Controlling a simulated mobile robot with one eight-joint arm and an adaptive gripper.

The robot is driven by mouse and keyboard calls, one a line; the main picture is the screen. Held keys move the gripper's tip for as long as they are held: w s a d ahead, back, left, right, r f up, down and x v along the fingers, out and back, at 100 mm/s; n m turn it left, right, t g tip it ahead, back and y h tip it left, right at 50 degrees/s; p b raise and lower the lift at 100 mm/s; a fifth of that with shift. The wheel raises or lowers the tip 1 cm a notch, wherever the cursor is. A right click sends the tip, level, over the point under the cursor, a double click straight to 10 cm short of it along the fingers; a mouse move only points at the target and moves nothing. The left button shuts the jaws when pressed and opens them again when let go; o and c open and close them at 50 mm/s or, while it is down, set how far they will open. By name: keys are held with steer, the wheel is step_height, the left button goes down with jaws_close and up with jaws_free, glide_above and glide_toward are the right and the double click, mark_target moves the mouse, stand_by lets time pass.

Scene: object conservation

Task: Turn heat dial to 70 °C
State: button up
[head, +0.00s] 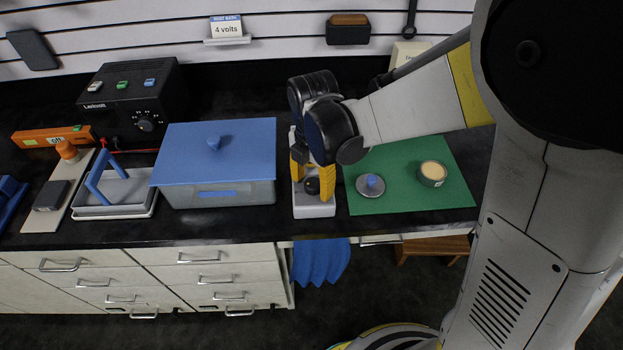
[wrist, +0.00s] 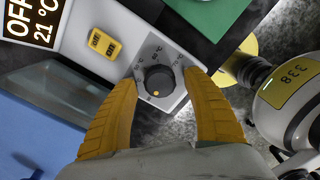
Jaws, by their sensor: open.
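The heat dial (wrist: 159,82) is a dark round knob on a white device (head: 314,208). An orange dot on the knob faces the lower edge of the wrist view; the small scale marks are hard to read. My gripper (wrist: 163,85) is open, with one yellow finger on each side of the dial. Whether either finger touches the knob cannot be told. The head view also shows my gripper (head: 313,178) above the device, partly covering it. The device's display (wrist: 32,22) reads "OFF" and "21 °C". A yellow switch (wrist: 104,44) sits between display and dial.
A grey bath with a blue lid (head: 245,160) stands close left of the device. A green mat (head: 400,200) on the right bears a metal lid (head: 371,187) and a small jar (head: 432,174). A black power supply (head: 120,105) stands at the back left.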

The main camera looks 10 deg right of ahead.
steer(key=shift+f, duration=0.1)
steer(key=c, duration=1.2)
steer(key=shift+o, duration=0.2)
